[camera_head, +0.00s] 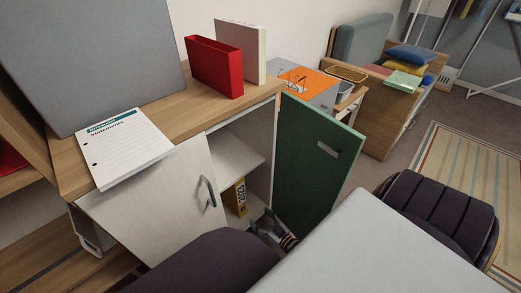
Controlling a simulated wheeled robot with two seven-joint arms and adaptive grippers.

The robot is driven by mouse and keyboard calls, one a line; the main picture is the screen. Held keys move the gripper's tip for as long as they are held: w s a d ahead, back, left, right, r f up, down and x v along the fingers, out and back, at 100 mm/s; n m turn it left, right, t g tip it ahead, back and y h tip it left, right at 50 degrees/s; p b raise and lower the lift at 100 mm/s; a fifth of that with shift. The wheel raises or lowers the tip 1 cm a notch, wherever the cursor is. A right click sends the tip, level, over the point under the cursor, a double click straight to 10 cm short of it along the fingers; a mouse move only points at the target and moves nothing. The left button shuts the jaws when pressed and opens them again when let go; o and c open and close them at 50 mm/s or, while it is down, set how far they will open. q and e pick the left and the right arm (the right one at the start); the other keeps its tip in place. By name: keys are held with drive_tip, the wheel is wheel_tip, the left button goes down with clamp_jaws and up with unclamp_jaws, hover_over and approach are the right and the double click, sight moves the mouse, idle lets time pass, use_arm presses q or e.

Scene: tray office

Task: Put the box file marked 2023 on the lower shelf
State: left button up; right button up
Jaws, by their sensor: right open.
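The box file marked 2023 (238,197) is yellow with a dark label on its spine. It stands upright inside the white cabinet, on the lower shelf below the empty upper shelf (235,160); its left part is hidden by the closed left door (160,210). My right gripper (266,224) is open and low at the cabinet opening, just right of and below the file. It looks apart from the file, but I cannot tell the exact gap. My left gripper is not in view.
The green right door (316,160) stands wide open. A white table (385,250) and dark chairs (205,265) (440,215) crowd the front. On the cabinet top are a red box file (214,66), a pale file (240,50) and a Statements pad (125,148).

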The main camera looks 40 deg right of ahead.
idle(0.4)
drive_tip(key=s+a+r+g+y, duration=0.1)
drive_tip(key=a+g, duration=0.2)
drive_tip(key=a, duration=0.6)
drive_tip(key=s+a+g+y, duration=0.1)
drive_tip(key=a+g+y, duration=0.15)
drive_tip(key=a, duration=0.75)
drive_tip(key=s+a+r+g, duration=0.2)
drive_tip(key=s+r+g, duration=0.1)
drive_tip(key=r, duration=0.3)
drive_tip(key=s+a+r+g, duration=0.2)
drive_tip(key=s+r+g, duration=0.1)
drive_tip(key=s+r, duration=0.2)
wheel_tip(320, 180, up, 2)
drive_tip(key=shift+s+r+n, duration=0.1)
drive_tip(key=shift+s+n, duration=0.15)
drive_tip(key=shift+n, duration=0.15)
